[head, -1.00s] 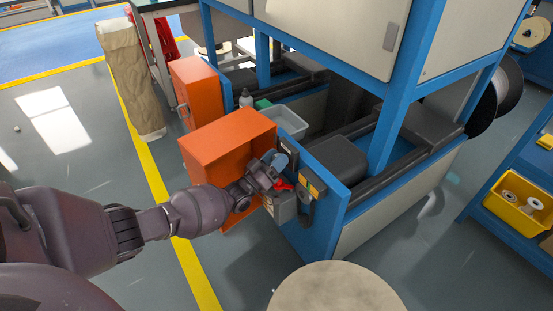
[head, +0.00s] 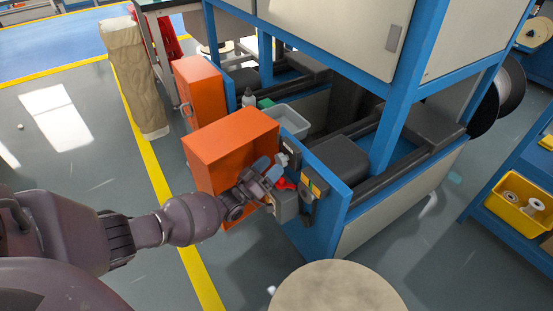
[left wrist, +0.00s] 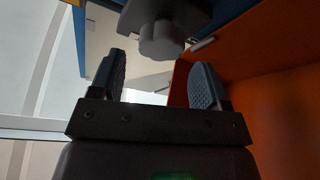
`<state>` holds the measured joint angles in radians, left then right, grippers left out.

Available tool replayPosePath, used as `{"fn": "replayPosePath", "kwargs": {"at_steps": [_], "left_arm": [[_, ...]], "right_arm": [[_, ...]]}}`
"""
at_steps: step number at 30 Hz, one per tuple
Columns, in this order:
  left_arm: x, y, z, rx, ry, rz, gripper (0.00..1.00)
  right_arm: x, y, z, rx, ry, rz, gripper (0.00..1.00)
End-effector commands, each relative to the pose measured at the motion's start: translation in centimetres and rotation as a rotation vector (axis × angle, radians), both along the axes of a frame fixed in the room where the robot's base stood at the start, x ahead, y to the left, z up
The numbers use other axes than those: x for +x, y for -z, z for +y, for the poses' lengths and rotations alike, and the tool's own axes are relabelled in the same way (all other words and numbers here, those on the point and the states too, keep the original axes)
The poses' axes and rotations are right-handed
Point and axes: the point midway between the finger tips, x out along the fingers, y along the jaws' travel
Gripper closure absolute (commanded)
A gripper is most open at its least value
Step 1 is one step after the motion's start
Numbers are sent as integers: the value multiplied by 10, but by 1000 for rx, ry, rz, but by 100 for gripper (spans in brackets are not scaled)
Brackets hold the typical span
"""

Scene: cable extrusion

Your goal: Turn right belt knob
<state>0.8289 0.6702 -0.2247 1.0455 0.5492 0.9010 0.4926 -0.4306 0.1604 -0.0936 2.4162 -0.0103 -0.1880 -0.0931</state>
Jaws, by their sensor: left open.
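A grey lobed knob (left wrist: 160,40) shows at the top middle of the left wrist view, on a dark grey mount. In the head view a small pale grey part (head: 282,159), likely the same knob, sits at the machine's blue end plate, just past my fingertips. My left gripper (head: 268,169) is open and empty beside the orange box. In the left wrist view its two blue-grey fingers (left wrist: 155,85) stand wide apart, with the knob beyond them and roughly centred between them, apparently untouched. My right gripper is in neither view.
A control panel (head: 313,185) is to the right. A round table top (head: 335,290) stands in front.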

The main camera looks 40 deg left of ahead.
Motion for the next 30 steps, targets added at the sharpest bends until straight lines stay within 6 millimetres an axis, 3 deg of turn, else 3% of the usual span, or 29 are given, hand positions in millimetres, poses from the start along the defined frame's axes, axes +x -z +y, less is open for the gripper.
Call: {"fn": "replayPosePath", "kwargs": {"at_steps": [6, 12, 30], "left_arm": [[-36, 13, 7, 0, 0, 0, 30], [-58, 22, 11, 0, 2, 1, 30], [-64, 25, 12, 1, 1, 0, 30]], "right_arm": [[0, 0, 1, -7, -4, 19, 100], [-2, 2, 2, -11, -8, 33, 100], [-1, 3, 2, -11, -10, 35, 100]]}}
